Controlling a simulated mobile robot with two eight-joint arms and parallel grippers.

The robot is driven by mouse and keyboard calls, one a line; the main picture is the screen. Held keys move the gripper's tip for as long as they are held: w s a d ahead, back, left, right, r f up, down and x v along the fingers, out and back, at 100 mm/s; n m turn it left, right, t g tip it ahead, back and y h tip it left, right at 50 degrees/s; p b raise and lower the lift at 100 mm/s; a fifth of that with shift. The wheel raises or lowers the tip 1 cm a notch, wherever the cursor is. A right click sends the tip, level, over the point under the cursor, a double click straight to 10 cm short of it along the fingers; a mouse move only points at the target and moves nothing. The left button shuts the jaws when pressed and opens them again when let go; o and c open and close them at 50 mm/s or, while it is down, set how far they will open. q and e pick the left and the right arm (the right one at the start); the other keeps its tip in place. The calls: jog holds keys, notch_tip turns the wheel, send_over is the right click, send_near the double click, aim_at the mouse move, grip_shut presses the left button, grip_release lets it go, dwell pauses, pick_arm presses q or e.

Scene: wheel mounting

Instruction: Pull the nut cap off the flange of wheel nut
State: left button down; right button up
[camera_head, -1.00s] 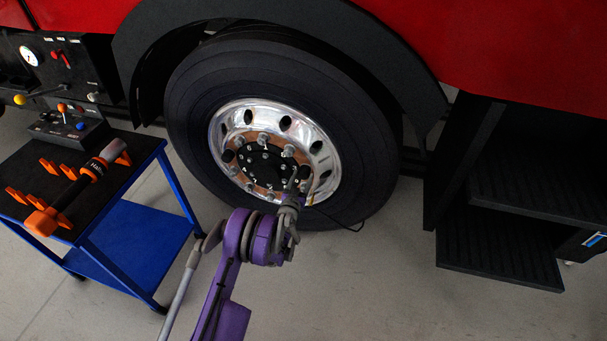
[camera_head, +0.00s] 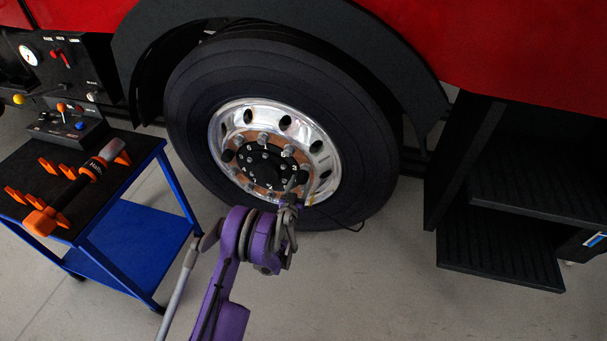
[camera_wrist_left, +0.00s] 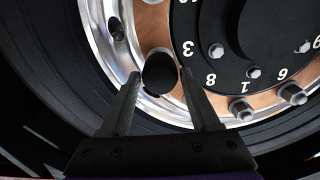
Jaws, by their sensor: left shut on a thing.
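The nut cap (camera_wrist_left: 160,73) is a round black piece between the fingers of my left gripper (camera_wrist_left: 160,77) in the left wrist view. Both fingers close on its sides, and it stands in front of the wheel's copper-coloured ring. Whether it still touches the flange behind it cannot be told, as the cap hides that spot. In the head view my left gripper (camera_head: 301,182) reaches the lower right of the hub. Bare metal wheel nuts (camera_wrist_left: 292,94) sit on the ring in the left wrist view. My right gripper is not in view.
The chrome rim (camera_head: 322,150) and black tire (camera_head: 365,165) surround the hub. A blue cart (camera_head: 150,235) with an orange-and-black tool (camera_head: 75,187) stands at the left. Black steps (camera_head: 500,255) are at the right. The floor below the wheel is open.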

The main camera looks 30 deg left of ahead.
pick_arm(q)
jog(key=shift+b+v, duration=0.55)
jog(key=shift+v, duration=2.4)
